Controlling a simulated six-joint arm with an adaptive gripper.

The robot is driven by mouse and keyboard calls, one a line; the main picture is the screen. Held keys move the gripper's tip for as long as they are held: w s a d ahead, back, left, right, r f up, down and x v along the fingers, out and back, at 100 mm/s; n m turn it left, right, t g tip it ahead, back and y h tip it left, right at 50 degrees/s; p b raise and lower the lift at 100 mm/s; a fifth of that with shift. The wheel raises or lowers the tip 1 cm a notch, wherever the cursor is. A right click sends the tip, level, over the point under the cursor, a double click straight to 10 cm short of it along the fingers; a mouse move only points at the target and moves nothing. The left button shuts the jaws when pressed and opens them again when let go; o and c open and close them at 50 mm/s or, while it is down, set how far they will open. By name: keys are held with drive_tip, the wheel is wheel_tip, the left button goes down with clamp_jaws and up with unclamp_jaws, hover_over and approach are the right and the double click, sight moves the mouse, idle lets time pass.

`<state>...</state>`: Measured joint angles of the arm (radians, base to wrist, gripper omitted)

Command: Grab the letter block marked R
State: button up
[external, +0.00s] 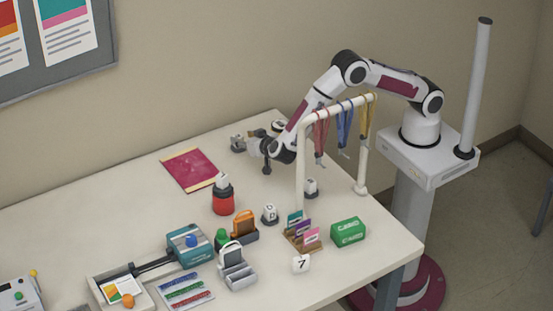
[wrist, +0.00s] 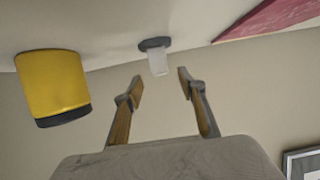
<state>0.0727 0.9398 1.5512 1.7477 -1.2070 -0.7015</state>
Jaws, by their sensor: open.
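My gripper (external: 259,150) is above the far part of the table, at the end of the outstretched arm. In the wrist view its two fingers (wrist: 160,82) are apart with nothing between them. A small pale piece on a dark round base (wrist: 157,59) shows beyond the fingertips; no letter is readable on it. Small whitish blocks show in the external view: one on a red holder (external: 222,182), one on a dark base (external: 269,212), and one by the rack post (external: 310,185). I cannot tell which block bears an R.
A lanyard rack (external: 300,175) stands beside my arm. A red mat (external: 189,169) lies left of the gripper. A yellow cylinder (wrist: 48,85) is at the left in the wrist view. A green box (external: 348,232), card holder and laminator (external: 188,246) occupy the front.

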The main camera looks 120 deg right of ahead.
sight(239, 136)
drive_tip(key=shift+x, duration=2.35)
clamp_jaws()
